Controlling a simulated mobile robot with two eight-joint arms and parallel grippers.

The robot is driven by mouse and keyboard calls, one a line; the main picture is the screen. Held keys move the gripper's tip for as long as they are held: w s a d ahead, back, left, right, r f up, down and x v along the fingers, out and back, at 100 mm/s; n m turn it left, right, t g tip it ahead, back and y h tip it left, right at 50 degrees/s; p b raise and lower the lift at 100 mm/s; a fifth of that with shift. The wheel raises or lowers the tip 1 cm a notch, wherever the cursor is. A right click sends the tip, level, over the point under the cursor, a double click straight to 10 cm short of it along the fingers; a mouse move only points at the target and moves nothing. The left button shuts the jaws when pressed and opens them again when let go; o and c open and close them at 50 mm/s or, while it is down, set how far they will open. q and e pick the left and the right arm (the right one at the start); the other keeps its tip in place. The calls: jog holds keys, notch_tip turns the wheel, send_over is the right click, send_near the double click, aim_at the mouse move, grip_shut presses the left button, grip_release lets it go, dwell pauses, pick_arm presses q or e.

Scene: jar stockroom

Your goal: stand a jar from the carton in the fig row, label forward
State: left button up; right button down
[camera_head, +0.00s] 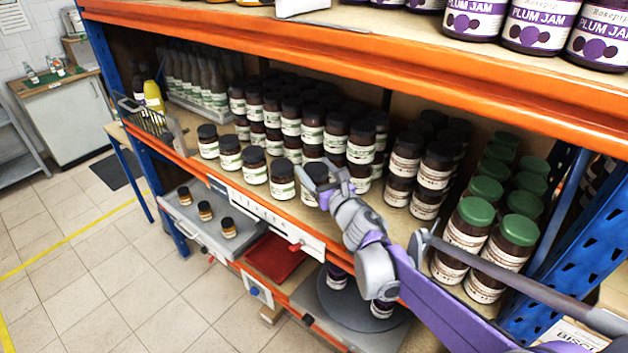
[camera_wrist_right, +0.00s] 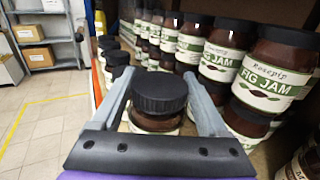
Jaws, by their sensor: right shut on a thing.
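My right gripper (camera_head: 328,178) is shut on a dark jar with a black lid (camera_head: 315,173) at the front edge of the middle shelf. In the right wrist view the jar's black lid (camera_wrist_right: 160,92) sits between the two grey fingers, and the jar looks upright. Its label is mostly hidden by the gripper, so its facing cannot be told. Several black-lidded jars (camera_head: 254,165) stand in a front line to its left. Fig jam jars (camera_wrist_right: 220,64) with green and white labels stand stacked behind and to the right. My left gripper is not in view.
Brown-labelled jars (camera_head: 434,166) and green-lidded jars (camera_head: 469,228) stand to the right on the shelf. Bottles and a wire basket (camera_head: 150,119) are at the left end. Below are small jars (camera_head: 205,210), a red tray (camera_head: 277,257) and a dark round plate (camera_head: 385,322). An orange beam runs above.

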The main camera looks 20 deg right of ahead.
jog(key=shift+f, duration=1.55)
jog(key=shift+f, duration=0.15)
grip_release()
jog(key=shift+s+r, duration=0.15)
jog(key=shift+r, duration=0.05)
jog(key=s+d+b, duration=0.1)
jog(key=s+d, duration=0.1)
jog(key=s, duration=0.9)
jog(key=shift+s+d, duration=0.15)
jog(key=shift+s, duration=0.15)
